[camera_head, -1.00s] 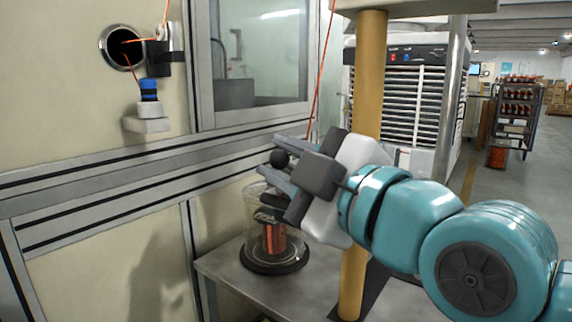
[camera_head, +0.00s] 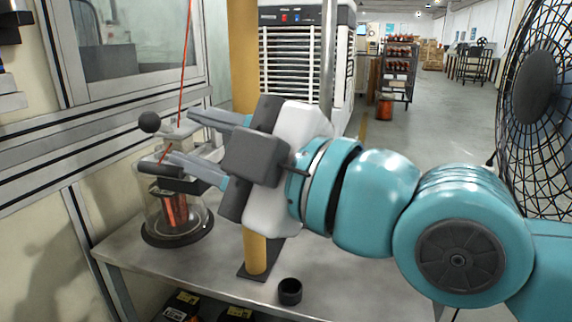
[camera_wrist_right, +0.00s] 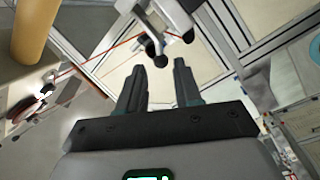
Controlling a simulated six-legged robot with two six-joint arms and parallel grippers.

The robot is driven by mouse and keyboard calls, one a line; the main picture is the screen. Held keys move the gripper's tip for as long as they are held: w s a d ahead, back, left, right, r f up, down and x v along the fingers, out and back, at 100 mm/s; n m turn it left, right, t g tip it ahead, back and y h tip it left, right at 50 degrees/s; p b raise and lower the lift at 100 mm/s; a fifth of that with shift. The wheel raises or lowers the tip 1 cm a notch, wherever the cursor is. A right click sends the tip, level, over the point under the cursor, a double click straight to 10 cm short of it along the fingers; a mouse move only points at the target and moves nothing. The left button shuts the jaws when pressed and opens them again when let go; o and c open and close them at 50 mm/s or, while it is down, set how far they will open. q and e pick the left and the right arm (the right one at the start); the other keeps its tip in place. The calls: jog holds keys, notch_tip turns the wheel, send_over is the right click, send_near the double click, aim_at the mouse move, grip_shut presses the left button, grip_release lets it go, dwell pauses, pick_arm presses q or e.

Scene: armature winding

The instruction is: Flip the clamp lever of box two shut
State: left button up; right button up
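My right gripper (camera_head: 192,138) points left, its two fingers apart, empty as far as I see. A black ball knob (camera_head: 150,122) shows just left of its fingertips, apparently on the clamp lever. Beside it is a pale fitting (camera_head: 178,131) with an orange wire running up. A dark part (camera_head: 168,168) sits below, over a clear jar (camera_head: 191,208) with a copper spool (camera_head: 174,210). Fingers partly cover this assembly. In the right wrist view, the open gripper (camera_wrist_right: 159,72) has dark balls (camera_wrist_right: 154,48) on a light fitting beyond its tips. No box number is readable. My left gripper is out of view.
The jar stands on a grey table (camera_head: 215,272) with a yellow post (camera_head: 255,250) and a small black cup (camera_head: 290,291). A panelled wall borders the left. A large fan (camera_head: 540,95) stands at right. Labelled dark boxes (camera_head: 182,306) lie under the table edge.

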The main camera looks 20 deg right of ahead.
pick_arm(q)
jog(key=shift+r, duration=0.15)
pick_arm(e)
jog(key=v, duration=0.9)
